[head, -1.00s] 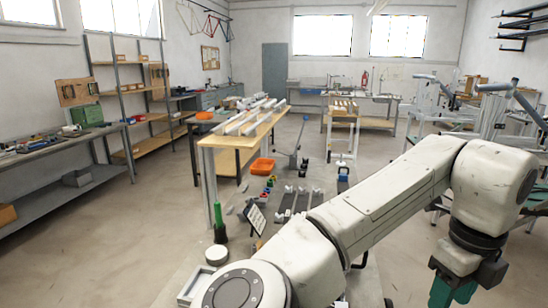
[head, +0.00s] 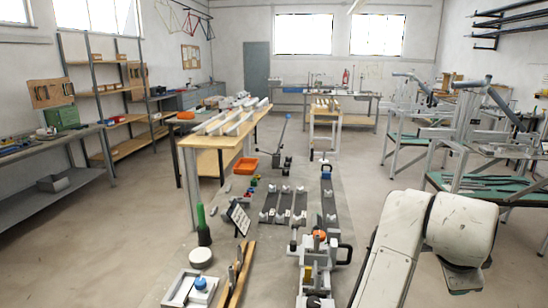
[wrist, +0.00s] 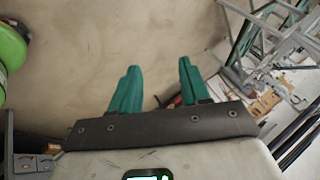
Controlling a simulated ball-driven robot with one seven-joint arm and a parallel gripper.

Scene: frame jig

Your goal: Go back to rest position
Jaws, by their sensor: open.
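My gripper (wrist: 158,88) shows in the wrist view with its two green fingers spread apart. Nothing is between them, and bare floor lies behind. In the head view only a white part of my arm shows at the lower right; the gripper itself is out of that picture. The frame jig (head: 318,262), with its clamps and black handles, stands on the bench at the lower middle of the head view, to the left of my arm.
A bench (head: 262,208) holds dark rails (head: 284,205), a green-handled tool (head: 203,225) and a small tablet (head: 238,217). An orange bin (head: 246,166) lies farther back. A frame stand (head: 470,120) is at right. The floor at left (head: 110,240) is clear.

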